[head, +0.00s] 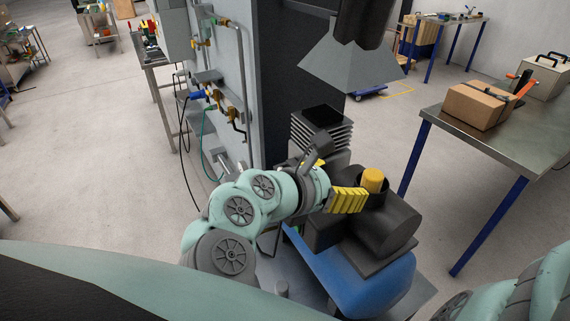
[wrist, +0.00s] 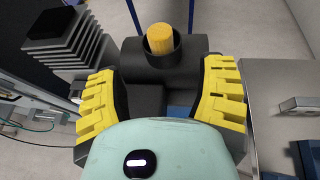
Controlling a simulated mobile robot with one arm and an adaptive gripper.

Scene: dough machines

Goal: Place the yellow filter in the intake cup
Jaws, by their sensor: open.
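The yellow filter (head: 372,179) is a short yellow cylinder. It stands in the dark round intake cup (head: 371,194) on top of the black machine, with its upper part above the rim. The wrist view shows the filter (wrist: 160,38) inside the cup (wrist: 162,60), beyond my fingers, roughly upright; its lower end is hidden by the cup wall. My gripper (head: 346,200) is just left of the cup in the head view. In the wrist view my gripper (wrist: 160,98) has its yellow-padded fingers spread wide, with nothing held between them, apart from the filter.
The black machine (head: 392,225) sits on a blue base (head: 350,275). A finned block (head: 320,132) and a tall grey cabinet (head: 232,85) stand behind and to the left. A grey hood (head: 350,65) hangs above. A metal table (head: 535,125) with a cardboard box (head: 480,105) is at right.

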